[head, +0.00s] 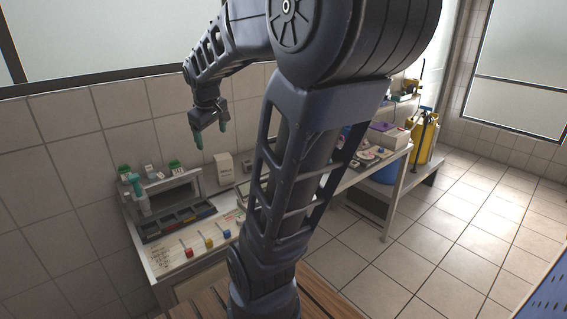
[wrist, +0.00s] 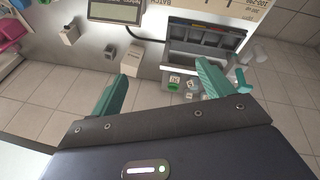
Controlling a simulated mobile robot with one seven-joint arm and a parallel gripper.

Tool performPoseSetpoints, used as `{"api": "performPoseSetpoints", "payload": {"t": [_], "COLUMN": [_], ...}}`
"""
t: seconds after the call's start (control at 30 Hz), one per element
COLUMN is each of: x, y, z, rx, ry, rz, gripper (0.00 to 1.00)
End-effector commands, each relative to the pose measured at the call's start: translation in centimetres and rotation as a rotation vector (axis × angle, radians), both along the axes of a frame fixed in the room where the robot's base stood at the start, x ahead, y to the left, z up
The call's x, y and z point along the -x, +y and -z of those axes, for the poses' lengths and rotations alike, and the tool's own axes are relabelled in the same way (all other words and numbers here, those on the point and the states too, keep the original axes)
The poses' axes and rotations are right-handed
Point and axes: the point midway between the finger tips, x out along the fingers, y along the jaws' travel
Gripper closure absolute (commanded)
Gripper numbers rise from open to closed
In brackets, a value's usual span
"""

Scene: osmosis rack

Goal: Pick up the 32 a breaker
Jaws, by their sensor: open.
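My gripper (head: 211,133) is open and empty, held in the air above the left part of the bench. Small pale blocks, some with green parts, stand on top of a small shelf at the bench's left end: a left one (head: 125,171), a middle one (head: 151,173) and a right one (head: 176,167). They look like breakers, but their ratings are too small to read, so I cannot tell which is the 32 A breaker. In the wrist view, the gripper's teal fingers (wrist: 163,76) are spread apart, with small pale blocks (wrist: 190,83) beyond them, near the right finger.
The shelf (head: 184,189) stands over a dark divided tray (head: 178,222). A teal-topped bottle-like object (head: 138,194) is beside it at the left. A white box (head: 224,168) stands right of the shelf. Red, yellow and blue pieces (head: 209,243) line the bench front. A tiled wall is close behind.

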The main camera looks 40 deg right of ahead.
Motion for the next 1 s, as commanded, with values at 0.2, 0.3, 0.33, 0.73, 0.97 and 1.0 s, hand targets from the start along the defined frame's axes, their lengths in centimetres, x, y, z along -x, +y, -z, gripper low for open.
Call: {"api": "performPoseSetpoints", "payload": {"t": [0.2, 0.3, 0.33, 0.73, 0.97, 1.0], "x": [-5.3, -7.5, -8.1, -15.7, -18.9, -19.3], "y": [-4.7, -7.0, -7.7, -18.6, -25.5, -26.8], "z": [0.5, 1.0, 1.1, 5.3, 9.1, 9.9], "rx": [0.103, 0.147, 0.159, 0.295, 0.347, 0.355], "ry": [0.076, 0.111, 0.122, 0.291, 0.394, 0.413], "rz": [-0.135, -0.201, -0.221, -0.501, -0.670, -0.702], "gripper": [0.20, 0.20, 0.20, 0.20, 0.20, 0.20]}}
